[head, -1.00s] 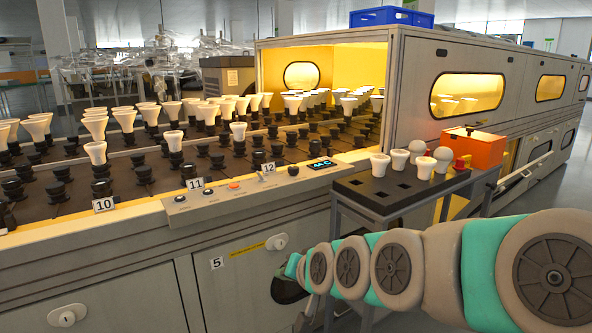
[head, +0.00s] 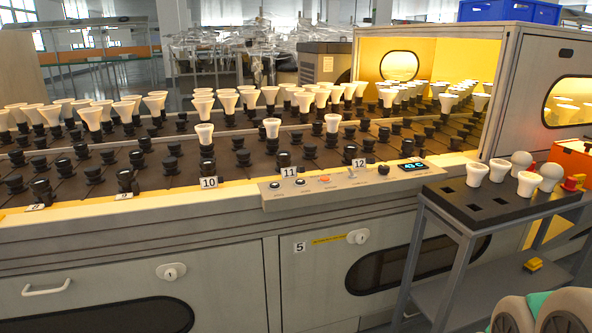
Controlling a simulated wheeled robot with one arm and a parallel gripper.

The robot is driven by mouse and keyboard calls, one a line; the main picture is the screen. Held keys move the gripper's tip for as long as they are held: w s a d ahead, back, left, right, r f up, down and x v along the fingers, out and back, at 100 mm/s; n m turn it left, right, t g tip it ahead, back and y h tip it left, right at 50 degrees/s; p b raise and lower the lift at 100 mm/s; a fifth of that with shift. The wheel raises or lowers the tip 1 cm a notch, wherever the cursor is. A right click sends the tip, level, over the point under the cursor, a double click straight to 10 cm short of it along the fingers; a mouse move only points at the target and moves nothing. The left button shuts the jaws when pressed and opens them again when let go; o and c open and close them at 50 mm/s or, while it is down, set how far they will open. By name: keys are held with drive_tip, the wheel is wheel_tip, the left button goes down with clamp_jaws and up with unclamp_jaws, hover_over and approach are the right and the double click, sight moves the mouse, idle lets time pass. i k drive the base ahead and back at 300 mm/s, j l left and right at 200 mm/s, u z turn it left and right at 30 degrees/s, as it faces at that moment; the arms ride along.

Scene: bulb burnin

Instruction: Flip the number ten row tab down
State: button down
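The number ten row tab (head: 209,183) is a small white plate with a black 10, on the front ledge of the burn-in bench. It appears to stand up and face me, just left of the control panel. Behind it is a row of black sockets with a white bulb (head: 205,134) in one of them. The tabs numbered 11 (head: 289,172) and 12 (head: 358,162) also face me. The number 9 tab (head: 124,196) and another tab (head: 36,206) farther left look flatter. My gripper is out of view; only part of my arm shows at the lower right.
The control panel (head: 334,190) with knobs, a red button and a display sits right of the tab. A black rack (head: 478,208) with several bulbs stands on a cart at the right. An orange box (head: 573,160) is beyond it. Cabinet doors with locks are below the ledge.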

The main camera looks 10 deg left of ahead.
sight(211, 183)
drive_tip(key=u, duration=1.35)
